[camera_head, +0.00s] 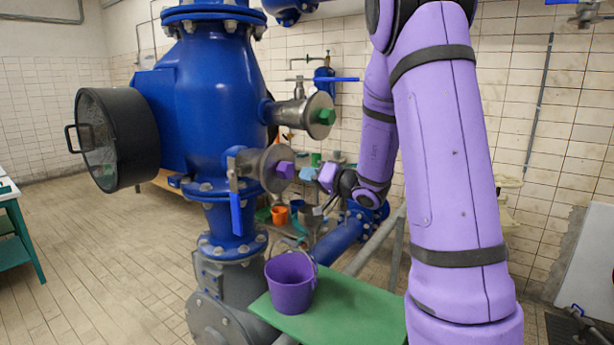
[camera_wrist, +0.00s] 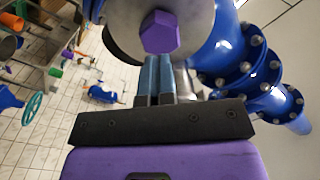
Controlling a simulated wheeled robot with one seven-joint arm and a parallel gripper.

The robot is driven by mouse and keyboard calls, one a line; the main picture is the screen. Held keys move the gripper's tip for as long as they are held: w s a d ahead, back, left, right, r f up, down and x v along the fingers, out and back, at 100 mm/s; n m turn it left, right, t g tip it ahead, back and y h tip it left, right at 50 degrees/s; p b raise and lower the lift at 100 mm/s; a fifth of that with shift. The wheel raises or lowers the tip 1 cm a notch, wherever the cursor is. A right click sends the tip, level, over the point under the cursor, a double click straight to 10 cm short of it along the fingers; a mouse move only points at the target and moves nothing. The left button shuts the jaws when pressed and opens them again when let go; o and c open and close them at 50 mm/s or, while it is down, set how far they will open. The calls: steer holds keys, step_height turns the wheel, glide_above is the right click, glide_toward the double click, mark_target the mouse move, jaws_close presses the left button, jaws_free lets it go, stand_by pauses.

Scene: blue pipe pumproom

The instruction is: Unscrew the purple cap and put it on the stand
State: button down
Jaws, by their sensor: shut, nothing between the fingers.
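The purple cap (camera_head: 285,170) is a hexagonal plug on the round metal flange at the side of the blue pipe. It also shows in the wrist view (camera_wrist: 161,32), at the top centre, sitting in the flange face. My gripper (camera_head: 301,174) is just right of the cap in the head view, pointing toward it. In the wrist view its two blue-grey fingers (camera_wrist: 156,60) are together and empty, below the cap in the picture. I cannot tell whether the fingertips touch the flange. A green stand (camera_head: 355,312) is below at the front, with a purple bucket (camera_head: 291,284) on it.
A second flanged outlet above has a green cap (camera_head: 326,116). A blue handle (camera_head: 236,205) hangs left of the purple cap's flange. A black round housing (camera_head: 118,139) is at the left. Orange containers (camera_head: 280,215) and other items are behind. Open tiled floor lies at left.

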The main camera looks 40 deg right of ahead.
steer(key=c, duration=1.4)
jaws_free()
